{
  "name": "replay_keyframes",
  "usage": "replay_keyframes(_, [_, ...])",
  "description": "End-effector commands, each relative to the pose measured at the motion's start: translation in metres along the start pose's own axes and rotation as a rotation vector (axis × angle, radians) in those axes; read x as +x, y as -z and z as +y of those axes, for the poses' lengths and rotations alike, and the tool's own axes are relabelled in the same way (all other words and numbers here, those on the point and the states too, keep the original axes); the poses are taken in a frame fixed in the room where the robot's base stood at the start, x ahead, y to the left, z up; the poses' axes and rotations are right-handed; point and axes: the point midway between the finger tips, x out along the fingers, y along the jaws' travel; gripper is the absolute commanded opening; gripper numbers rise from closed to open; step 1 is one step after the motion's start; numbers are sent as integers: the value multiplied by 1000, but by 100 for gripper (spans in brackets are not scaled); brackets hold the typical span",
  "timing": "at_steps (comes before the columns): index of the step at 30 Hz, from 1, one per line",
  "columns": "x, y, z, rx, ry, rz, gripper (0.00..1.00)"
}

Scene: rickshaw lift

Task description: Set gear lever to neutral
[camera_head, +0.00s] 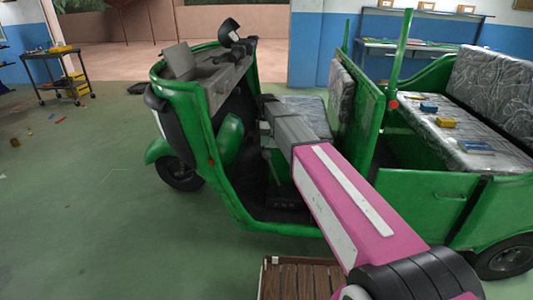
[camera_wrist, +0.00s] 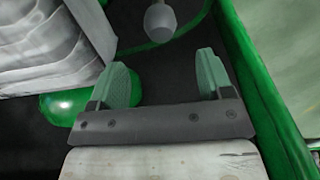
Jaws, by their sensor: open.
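A lever with a rounded grey knob (camera_wrist: 160,20) shows at the top of the wrist view and looks like the gear lever. My gripper (camera_wrist: 163,62) is open, with its two pale green fingers spread apart. The knob is beyond the fingertips, roughly in line with the gap between them, and nothing is between the fingers. In the head view my arm reaches over the side of the green rickshaw (camera_head: 228,148) into its driver's area.
The rickshaw's green frame edge (camera_wrist: 262,85) runs close to the right of my gripper in the wrist view. A driver's seat (camera_head: 308,113) and partition stand beyond my arm. A wooden crate (camera_head: 298,280) is on the floor in front. The floor at left is mostly clear.

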Motion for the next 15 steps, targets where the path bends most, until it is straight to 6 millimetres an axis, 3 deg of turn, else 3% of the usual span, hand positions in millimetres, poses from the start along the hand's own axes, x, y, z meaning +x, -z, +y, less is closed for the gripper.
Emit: replay_keyframes(15, [83,0,0,1,2,0,73])
